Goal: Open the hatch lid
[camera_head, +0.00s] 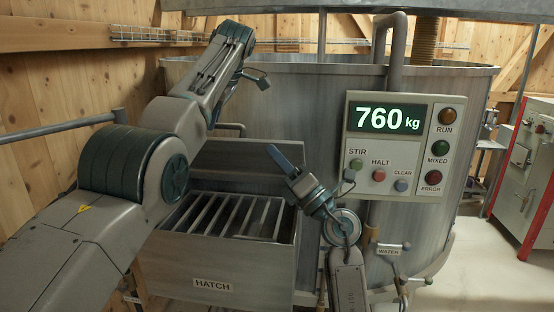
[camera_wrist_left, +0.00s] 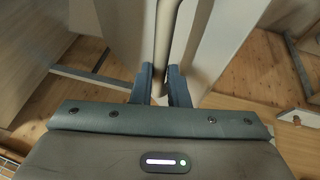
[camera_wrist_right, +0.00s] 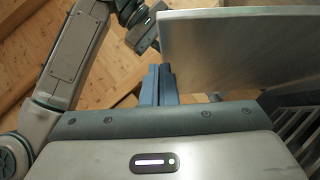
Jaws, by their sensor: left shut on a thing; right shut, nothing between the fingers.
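The hatch lid (camera_head: 235,160) is a grey metal panel raised at the back of the hatch box (camera_head: 213,262), with the box's slatted grate uncovered in front of it. In the right wrist view the lid (camera_wrist_right: 235,45) fills the upper right. My left gripper (camera_wrist_left: 160,85) is shut on a slim grey bar (camera_wrist_left: 165,40), which looks like the lid's handle; in the head view my arm hides its fingers. My right gripper (camera_head: 272,150) is shut and empty, its fingers in front of the lid's right part. I cannot tell whether they touch it.
The control panel (camera_head: 403,147), reading 760 kg, is on the mixer tank (camera_head: 300,95) right of the hatch. A vertical pipe (camera_head: 396,50) rises above the panel. A red-framed cabinet (camera_head: 530,175) stands far right, with clear floor before it.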

